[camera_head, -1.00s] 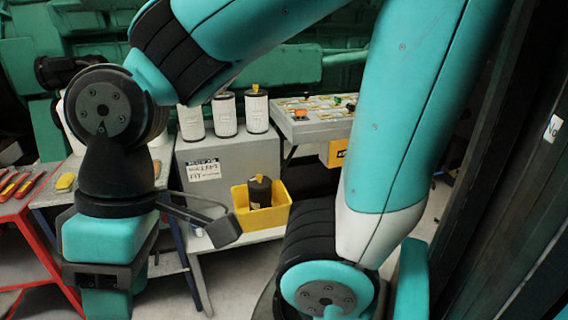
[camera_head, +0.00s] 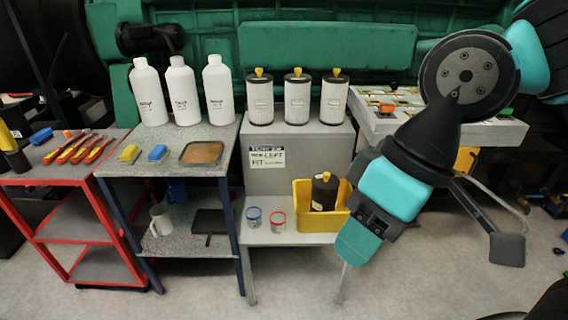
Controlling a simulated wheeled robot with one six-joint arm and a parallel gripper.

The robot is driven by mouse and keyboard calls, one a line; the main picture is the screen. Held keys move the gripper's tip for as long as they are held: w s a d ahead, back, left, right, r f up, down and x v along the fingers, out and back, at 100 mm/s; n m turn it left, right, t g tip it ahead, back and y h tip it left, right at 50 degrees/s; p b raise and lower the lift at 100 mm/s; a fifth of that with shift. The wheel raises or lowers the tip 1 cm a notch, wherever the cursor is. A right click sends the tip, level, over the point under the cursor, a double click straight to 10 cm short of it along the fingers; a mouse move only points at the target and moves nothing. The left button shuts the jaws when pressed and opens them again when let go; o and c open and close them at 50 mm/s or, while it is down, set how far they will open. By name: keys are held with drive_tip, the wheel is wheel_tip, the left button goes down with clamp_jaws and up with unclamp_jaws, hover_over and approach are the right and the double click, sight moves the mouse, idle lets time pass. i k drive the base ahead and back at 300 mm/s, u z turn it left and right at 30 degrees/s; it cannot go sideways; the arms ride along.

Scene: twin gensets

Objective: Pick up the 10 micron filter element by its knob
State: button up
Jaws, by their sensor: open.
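Three white filter elements with black end caps and yellow knobs stand upright in a row on a grey cabinet: a left one (camera_head: 260,98), a middle one (camera_head: 297,98) and a right one (camera_head: 334,98). Their small labels are too fine to read, so I cannot tell which is the 10 micron one. My gripper (camera_head: 360,240) hangs in front and to the right of the cabinet, pointing down-left, well below the knobs and apart from the elements. It is open and holds nothing that I can see; its fingertips are not clearly visible.
A yellow bin (camera_head: 322,226) holding a dark filter (camera_head: 325,192) stands on the low shelf, close behind my gripper. Two small tins stand beside it. White bottles (camera_head: 183,92) and a tan tray (camera_head: 201,153) are on the left table. A control panel (camera_head: 400,122) stands right.

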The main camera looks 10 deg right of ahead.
sight(297, 95)
drive_tip(key=k, duration=0.6)
drive_tip(key=z, duration=0.7)
drive_tip(key=i, duration=1.55)
drive_tip(key=u, duration=0.8)
